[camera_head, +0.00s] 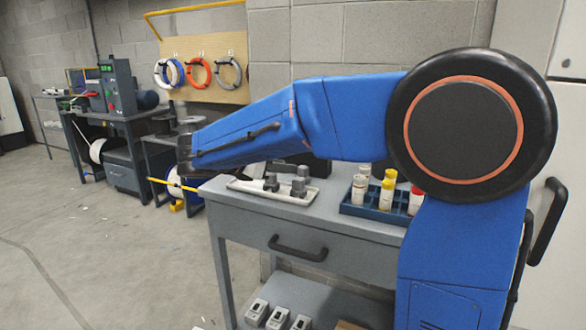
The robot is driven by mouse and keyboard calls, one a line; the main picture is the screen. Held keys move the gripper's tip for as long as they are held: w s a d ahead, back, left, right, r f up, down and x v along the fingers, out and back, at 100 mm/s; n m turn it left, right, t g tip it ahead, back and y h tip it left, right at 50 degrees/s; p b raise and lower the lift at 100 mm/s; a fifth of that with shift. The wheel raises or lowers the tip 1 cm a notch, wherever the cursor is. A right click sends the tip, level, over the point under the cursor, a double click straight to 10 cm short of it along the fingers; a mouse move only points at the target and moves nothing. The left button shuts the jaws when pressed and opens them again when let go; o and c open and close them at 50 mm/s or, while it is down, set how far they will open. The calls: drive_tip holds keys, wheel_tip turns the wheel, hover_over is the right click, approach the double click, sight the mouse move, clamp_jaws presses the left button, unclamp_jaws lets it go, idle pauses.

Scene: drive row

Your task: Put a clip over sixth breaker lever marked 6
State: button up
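My blue arm reaches left across the picture, over the grey workbench. The dark end of my arm, where my gripper (185,152) would be, is small and partly hidden by the arm, so its fingers cannot be made out. No breaker lever marked 6 can be made out. Several white box-like devices (278,318) stand on the bench's lower shelf; no markings on them are readable. A pale tray (245,187) on the bench holds grey knob-like pieces (299,187). I cannot tell whether any of these is a clip.
The grey workbench (335,210) has a drawer with a black handle (297,250). A blue rack (366,212) with white, yellow and red-topped bottles stands on it.

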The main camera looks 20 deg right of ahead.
drive_tip(key=shift+o, duration=0.2)
drive_tip(key=v, duration=0.5)
approach(300, 168)
drive_tip(key=x, duration=0.4)
drive_tip(key=shift+a+f, duration=0.15)
drive_tip(key=shift+f, duration=0.3)
drive_tip(key=shift+r+x, duration=0.25)
drive_tip(key=shift+x, duration=0.85)
drive_tip(key=shift+r+x, duration=0.25)
drive_tip(key=shift+x, duration=0.85)
drive_tip(key=shift+w+d+f, duration=0.2)
drive_tip(key=shift+d, duration=0.4)
clamp_jaws()
